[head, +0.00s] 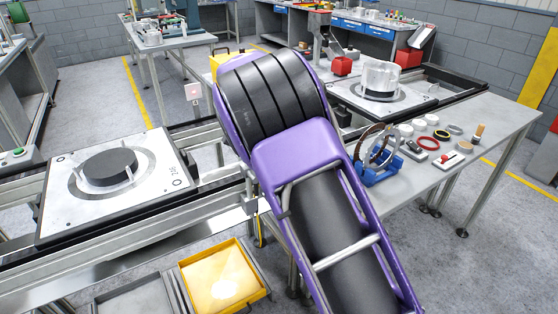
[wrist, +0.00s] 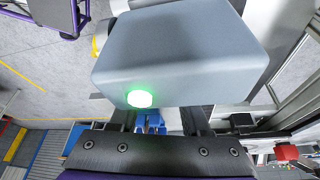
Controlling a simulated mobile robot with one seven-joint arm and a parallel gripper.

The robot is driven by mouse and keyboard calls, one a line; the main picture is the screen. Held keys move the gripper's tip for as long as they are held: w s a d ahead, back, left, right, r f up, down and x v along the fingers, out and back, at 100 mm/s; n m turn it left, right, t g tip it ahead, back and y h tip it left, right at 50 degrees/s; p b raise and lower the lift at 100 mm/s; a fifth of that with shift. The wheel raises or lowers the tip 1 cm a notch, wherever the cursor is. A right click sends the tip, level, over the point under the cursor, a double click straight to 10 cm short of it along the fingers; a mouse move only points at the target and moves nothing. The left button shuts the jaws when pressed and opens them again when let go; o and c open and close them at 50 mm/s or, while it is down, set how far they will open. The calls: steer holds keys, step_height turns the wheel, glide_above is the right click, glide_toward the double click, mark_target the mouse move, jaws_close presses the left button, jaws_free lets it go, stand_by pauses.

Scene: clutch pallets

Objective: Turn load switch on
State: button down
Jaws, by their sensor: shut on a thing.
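A grey box with a lit green lamp, which I take to be the load switch (wrist: 180,55), fills the upper middle of the wrist view. The lamp (wrist: 140,98) is on the edge nearest my gripper. My gripper (wrist: 163,118) has its two dark fingers pointing at the box, and their tips run out of sight under its near edge. It is shut on a part of the switch that the box hides. A small blue thing shows between the fingers; I cannot tell what it is. In the head view my purple arm hides the gripper and this box.
A pallet (head: 60,205) with a dark disc (head: 108,166) lies on the conveyor at left. Another pallet (head: 345,92) with a clear ring part (head: 382,78) is at back right. A side table (head: 500,122) holds a blue fixture (head: 380,170) and small parts. A yellow tray (head: 263,285) is below.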

steer(key=shift+c, duration=1.9)
jaws_free()
steer(key=shift+r, duration=0.1)
steer(key=p+v, duration=0.2)
steer(key=v, duration=1.5)
steer(key=shift+a+r, duration=0.1)
steer(key=shift+r, duration=0.1)
